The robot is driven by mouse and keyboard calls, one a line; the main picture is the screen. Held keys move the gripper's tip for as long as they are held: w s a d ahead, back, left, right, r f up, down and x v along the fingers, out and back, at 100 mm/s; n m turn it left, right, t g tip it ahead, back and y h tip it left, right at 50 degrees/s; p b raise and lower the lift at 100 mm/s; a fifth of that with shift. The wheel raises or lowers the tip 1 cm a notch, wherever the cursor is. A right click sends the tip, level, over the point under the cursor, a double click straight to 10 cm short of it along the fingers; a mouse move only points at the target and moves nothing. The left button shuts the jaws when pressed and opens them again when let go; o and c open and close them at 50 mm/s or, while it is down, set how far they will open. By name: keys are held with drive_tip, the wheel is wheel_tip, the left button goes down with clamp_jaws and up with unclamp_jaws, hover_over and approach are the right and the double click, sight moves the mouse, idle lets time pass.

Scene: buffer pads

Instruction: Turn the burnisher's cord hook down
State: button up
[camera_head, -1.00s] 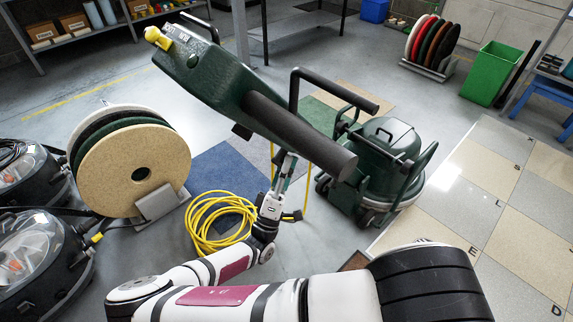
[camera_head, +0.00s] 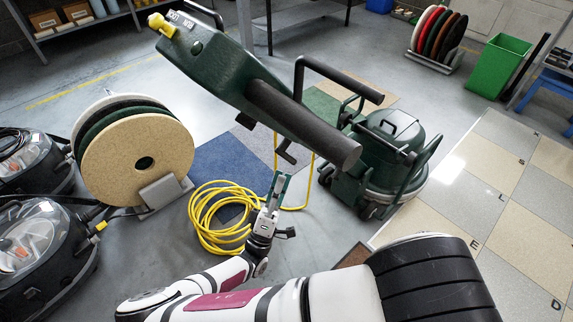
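The burnisher's dark green handle head (camera_head: 222,75) with a yellow knob and black grip bars reaches across the upper middle, tilted. A small black hook (camera_head: 284,150) sticks out below the black grip bar and slants down; I take it for the cord hook. Its exact angle is hard to judge. The burnisher's green body (camera_head: 385,150) stands on the floor behind. My gripper (camera_head: 279,176) is just below the hook, pointing up, apart from it and empty. Its two fingers look parted. A yellow cord (camera_head: 222,218) lies coiled on the floor behind my gripper.
A tan round pad (camera_head: 135,160) stands in a rack at left, beside dark machines (camera_head: 38,245). A green bin (camera_head: 498,67) and another rack of coloured pads (camera_head: 436,45) stand at upper right. Tiled floor at right (camera_head: 500,190) is clear.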

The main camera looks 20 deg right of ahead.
drive_tip(key=shift+v, duration=2.1)
drive_tip(key=shift+s+a, duration=0.1)
